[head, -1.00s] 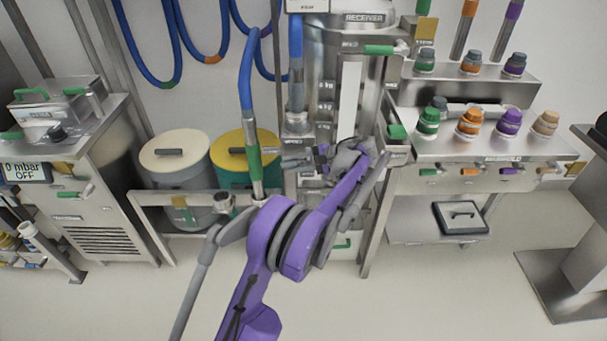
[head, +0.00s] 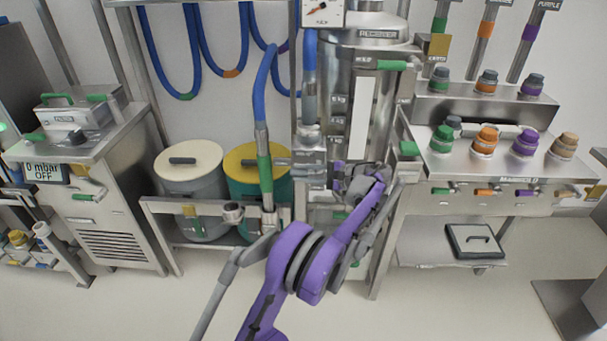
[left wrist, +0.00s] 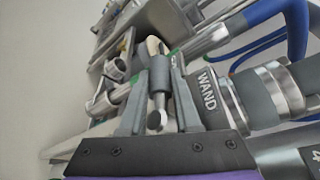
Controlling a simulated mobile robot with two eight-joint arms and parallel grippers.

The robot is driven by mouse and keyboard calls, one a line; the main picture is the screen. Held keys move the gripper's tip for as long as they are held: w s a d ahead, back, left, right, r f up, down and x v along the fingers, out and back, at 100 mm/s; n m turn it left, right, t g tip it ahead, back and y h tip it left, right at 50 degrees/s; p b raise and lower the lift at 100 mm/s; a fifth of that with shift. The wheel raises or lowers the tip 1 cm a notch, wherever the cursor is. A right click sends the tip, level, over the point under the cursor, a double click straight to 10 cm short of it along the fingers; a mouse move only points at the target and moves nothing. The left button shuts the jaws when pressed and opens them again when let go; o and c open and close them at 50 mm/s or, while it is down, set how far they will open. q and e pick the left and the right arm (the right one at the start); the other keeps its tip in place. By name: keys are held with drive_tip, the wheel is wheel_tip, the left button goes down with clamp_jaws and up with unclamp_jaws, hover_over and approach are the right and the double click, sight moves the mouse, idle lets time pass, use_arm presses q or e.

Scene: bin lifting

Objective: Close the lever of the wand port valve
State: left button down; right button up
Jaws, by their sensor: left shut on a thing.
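The wand port valve's lever (left wrist: 158,75), a grey handle with a rounded end, shows in the left wrist view beside a grey collar marked WAND (left wrist: 207,90). My left gripper (left wrist: 157,112) has one finger on each side of this lever and is shut on it. In the head view my left gripper (head: 338,180) is at the front of the steel receiver (head: 385,75), below the blue hose's lower fitting. The gripper and wrist hide much of the valve there, so the lever's angle is hard to tell. My right gripper is in neither view.
A blue wand hose with a green band (head: 265,170) hangs just left of my gripper. Cream-lidded (head: 188,165) and yellow-lidded (head: 245,160) drums stand behind a steel rail. The manifold bench (head: 500,170) with coloured caps is to the right. Open floor lies in front.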

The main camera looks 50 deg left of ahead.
use_arm(q)
drive_tip(key=shift+r, duration=0.1)
drive_tip(key=c, duration=0.6)
unclamp_jaws()
drive_tip(key=p+v, duration=0.1)
drive_tip(key=v, duration=0.9)
drive_tip(key=shift+w+d+r, duration=0.1)
drive_tip(key=shift+w+d, duration=0.05)
drive_tip(key=shift+d, duration=0.2)
